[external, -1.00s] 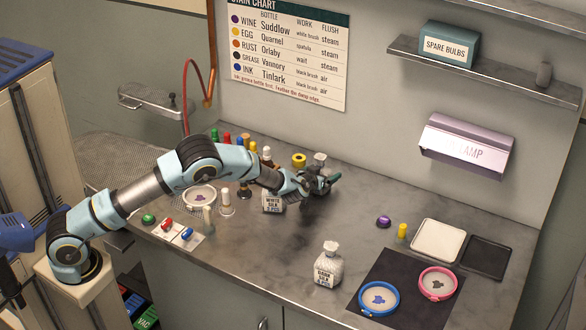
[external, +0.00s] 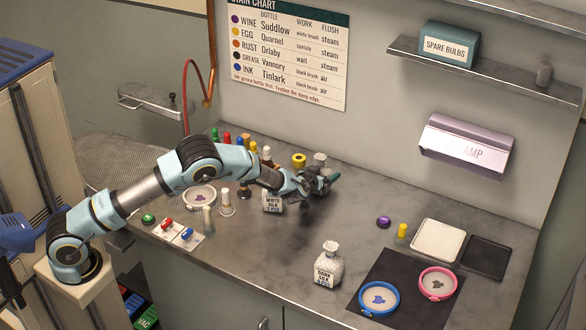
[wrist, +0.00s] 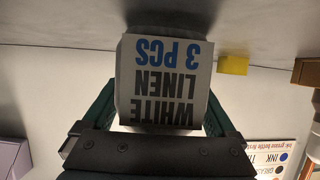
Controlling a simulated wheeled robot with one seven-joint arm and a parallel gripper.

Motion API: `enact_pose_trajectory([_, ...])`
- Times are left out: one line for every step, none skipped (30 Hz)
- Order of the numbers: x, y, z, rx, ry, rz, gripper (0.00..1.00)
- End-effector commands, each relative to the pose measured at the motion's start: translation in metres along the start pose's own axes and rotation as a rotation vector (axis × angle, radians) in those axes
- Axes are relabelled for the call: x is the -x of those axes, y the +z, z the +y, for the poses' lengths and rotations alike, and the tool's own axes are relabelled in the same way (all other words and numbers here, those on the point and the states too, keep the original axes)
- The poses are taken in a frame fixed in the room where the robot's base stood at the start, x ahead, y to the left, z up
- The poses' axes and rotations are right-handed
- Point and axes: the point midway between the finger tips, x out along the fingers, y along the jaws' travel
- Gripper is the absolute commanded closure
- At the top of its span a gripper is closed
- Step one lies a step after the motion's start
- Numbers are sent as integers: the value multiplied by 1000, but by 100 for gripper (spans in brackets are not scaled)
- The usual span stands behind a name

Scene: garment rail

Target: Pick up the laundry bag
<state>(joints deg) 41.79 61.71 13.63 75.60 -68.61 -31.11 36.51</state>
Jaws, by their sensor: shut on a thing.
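In the wrist view, a pale laundry bag (wrist: 165,80) marked WHITE LINEN 3 PCS sits between the two green-padded fingers of my gripper (wrist: 160,100). Its print appears upside down. In the external view my gripper (external: 322,182) is shut on this bag at the back middle of the counter. Only the bag's light top (external: 320,159) shows there; the rest is hidden behind the gripper. I cannot tell whether its base touches the counter. A white silk bag (external: 272,202) stands just left of the gripper.
Several bottles with coloured caps stand left of the gripper, near a yellow roll (external: 299,160). A dark mat (external: 400,312) with blue and pink hoops, a white tray (external: 438,240) and a black tray (external: 487,257) lie right. The counter's middle is mostly clear.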

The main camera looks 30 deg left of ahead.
Motion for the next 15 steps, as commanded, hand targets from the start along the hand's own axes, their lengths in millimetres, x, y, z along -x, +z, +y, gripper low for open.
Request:
enact_pose_trajectory([0,-1,0,0,0,1,78])
enact_pose_trajectory([0,-1,0,0,0,1,78])
enact_pose_trajectory([0,-2,0,1,0,1,78])
enact_pose_trajectory([1,-2,0,1,0,2,78])
enact_pose_trajectory([1,-4,0,1,0,2,78])
enact_pose_trajectory([2,-7,0,2,0,3,78])
enact_pose_trajectory([4,-11,0,2,1,3,78])
enact_pose_trajectory([6,-15,0,3,1,4,78])
enact_pose_trajectory([8,-21,0,4,1,4,78])
enact_pose_trajectory([10,-26,0,3,1,4,78])
enact_pose_trajectory([13,-33,0,5,1,4,78])
enact_pose_trajectory([16,-40,0,4,1,3,78])
enact_pose_trajectory([18,-46,0,4,1,4,78])
enact_pose_trajectory([21,-51,0,5,1,3,78])
enact_pose_trajectory([24,-59,0,3,1,3,78])
